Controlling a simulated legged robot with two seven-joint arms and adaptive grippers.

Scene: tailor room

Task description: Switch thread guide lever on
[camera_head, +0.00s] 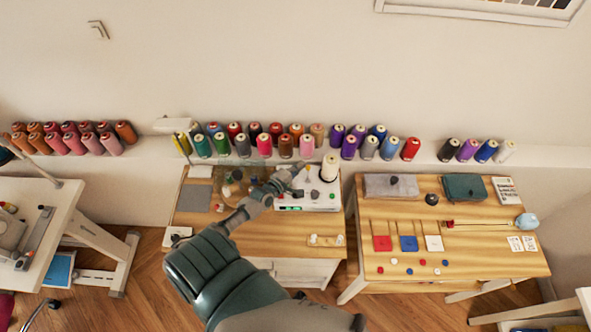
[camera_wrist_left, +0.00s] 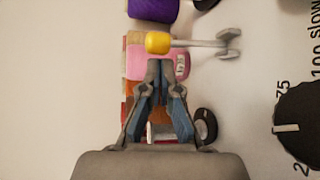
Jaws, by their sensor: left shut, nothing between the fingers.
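The thread guide lever shows in the left wrist view as a yellow knob (camera_wrist_left: 158,43) on a thin metal rod with a forked end at the right. The white sewing machine (camera_head: 318,200) stands on the middle wooden table. My left gripper (camera_wrist_left: 160,66) is shut and empty, its fingertips just below the yellow knob in the picture; I cannot tell whether they touch it. In the head view my left gripper (camera_head: 296,168) reaches over the machine, and the lever is too small to make out. My right gripper is not in view.
A black speed dial (camera_wrist_left: 300,115) sits at the right of the wrist view. A white thread cone (camera_head: 329,167) stands by the machine. Several spools line the shelf behind. The right table (camera_head: 470,265) holds folded cloths and small sewing items.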

